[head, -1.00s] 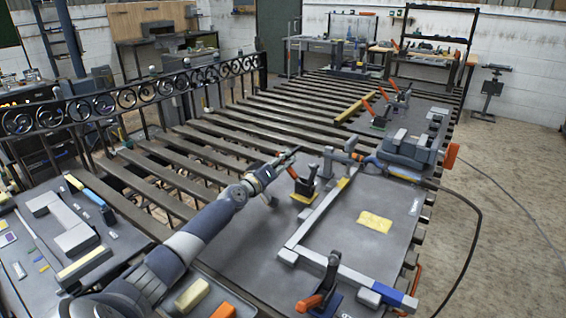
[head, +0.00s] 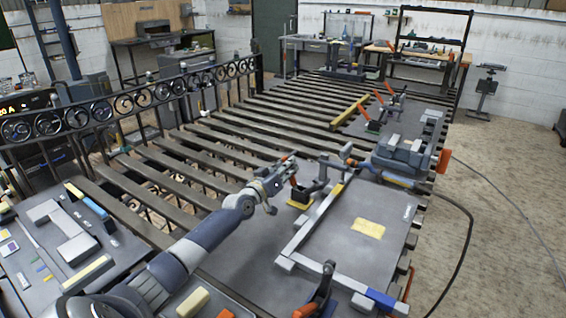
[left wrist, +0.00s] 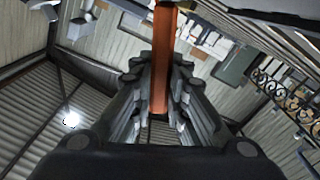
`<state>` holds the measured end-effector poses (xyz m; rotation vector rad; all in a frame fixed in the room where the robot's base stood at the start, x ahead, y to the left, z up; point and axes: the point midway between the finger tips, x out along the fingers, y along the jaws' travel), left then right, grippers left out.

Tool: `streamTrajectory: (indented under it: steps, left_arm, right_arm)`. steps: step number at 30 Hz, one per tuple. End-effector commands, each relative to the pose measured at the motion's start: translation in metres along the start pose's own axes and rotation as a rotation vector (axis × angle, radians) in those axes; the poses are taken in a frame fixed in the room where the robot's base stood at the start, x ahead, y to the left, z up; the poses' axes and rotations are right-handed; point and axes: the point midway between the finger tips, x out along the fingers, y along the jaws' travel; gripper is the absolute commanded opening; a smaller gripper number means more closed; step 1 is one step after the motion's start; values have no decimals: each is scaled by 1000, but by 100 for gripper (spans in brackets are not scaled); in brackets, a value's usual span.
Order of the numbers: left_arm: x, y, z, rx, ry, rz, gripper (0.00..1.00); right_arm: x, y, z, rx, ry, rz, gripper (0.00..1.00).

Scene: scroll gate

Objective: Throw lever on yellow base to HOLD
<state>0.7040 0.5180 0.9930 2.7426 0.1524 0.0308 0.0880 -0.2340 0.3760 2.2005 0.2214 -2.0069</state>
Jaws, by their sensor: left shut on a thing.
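The toggle clamp with the yellow base (head: 299,205) stands at the left edge of the grey fixture plate in the head view, with its dark body (head: 305,189) above the base. Its orange lever is partly hidden by my left gripper (head: 285,170) there. In the left wrist view the orange lever (left wrist: 162,60) runs between the two dark fingers of the left gripper (left wrist: 162,100), which is shut on it. The lever's lower end is hidden by the fingers. My right gripper does not show.
A clamp with an orange handle (head: 318,297) stands at the near edge of the plate. A yellow pad (head: 368,229) lies on the plate. More clamps (head: 378,118) stand farther back.

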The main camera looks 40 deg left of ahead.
Motion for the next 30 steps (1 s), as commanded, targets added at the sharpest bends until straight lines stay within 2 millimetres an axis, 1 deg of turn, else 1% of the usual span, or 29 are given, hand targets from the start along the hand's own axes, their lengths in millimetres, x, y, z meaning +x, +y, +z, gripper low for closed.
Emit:
streamTrajectory:
  steps: [1,9,15,28,29,30]
  left_arm:
    - [0,5,-3,31,-2,0,0]
    - [0,17,0,172,-1,0,0]
    - [0,20,2,221,-2,-1,0]
    - [0,20,3,231,-2,-1,0]
    - [0,20,3,231,-2,-1,16]
    - [0,20,3,231,-2,-1,25]
  right_arm:
    - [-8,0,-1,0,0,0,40]
    - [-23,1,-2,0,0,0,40]
    - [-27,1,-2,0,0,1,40]
    - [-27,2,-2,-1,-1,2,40]
    - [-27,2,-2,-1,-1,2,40]
    - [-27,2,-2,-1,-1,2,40]
